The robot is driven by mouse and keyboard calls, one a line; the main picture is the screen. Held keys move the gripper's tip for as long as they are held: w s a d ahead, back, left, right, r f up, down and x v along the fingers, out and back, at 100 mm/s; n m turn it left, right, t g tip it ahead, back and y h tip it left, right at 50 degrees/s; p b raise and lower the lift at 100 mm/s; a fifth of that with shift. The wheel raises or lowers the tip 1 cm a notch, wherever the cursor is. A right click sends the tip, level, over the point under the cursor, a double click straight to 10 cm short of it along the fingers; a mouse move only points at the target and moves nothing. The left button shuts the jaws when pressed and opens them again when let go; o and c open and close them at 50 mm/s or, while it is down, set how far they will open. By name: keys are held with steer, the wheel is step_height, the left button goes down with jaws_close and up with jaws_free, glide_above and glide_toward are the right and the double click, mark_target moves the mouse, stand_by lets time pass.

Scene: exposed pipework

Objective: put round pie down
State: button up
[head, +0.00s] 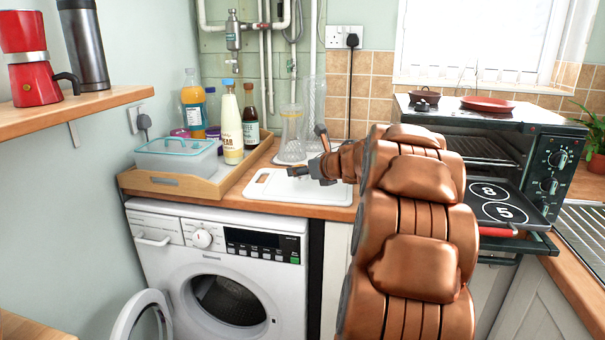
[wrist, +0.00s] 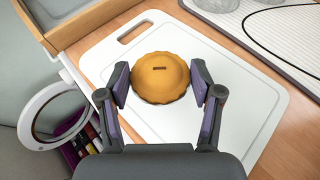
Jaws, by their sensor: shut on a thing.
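In the head view my gripper (head: 316,168) is over the cutting board (head: 268,190) on the counter, and the pie is not clearly seen there.
A wooden tray (head: 160,186) with a lidded box (head: 178,158) and bottles (head: 229,128) stands left of the board. A clear glass (head: 292,132) stands behind it. An open oven (head: 548,170) is at right. A washing machine (head: 215,265) with its door open is below.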

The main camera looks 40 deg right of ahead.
mark_target(302, 185)
steer(key=shift+w+d+f+p, duration=0.1)
steer(key=shift+w+d+p, duration=0.1)
steer(key=shift+w+d, duration=0.65)
steer(key=shift+w+d+f+p, duration=0.1)
steer(key=shift+w+d+p, duration=0.1)
steer(key=shift+w+d, duration=0.65)
steer(key=shift+w+a+f, duration=0.1)
steer(key=shift+a+f, duration=0.05)
steer(key=shift+f, duration=0.7)
steer(key=shift+w+a+f, duration=0.1)
steer(key=shift+f, duration=0.75)
steer(key=shift+f+b, duration=0.2)
steer(key=shift+b, duration=0.3)
steer(key=o, duration=1.2)
steer(key=shift+r, duration=0.15)
steer(key=shift+r+p, duration=0.2)
steer(key=shift+p, duration=0.2)
steer(key=v, duration=0.6)
steer(key=b+v, duration=0.1)
steer(key=v, duration=0.5)
steer(key=shift+s+f, duration=0.15)
steer(key=shift+f, duration=0.1)
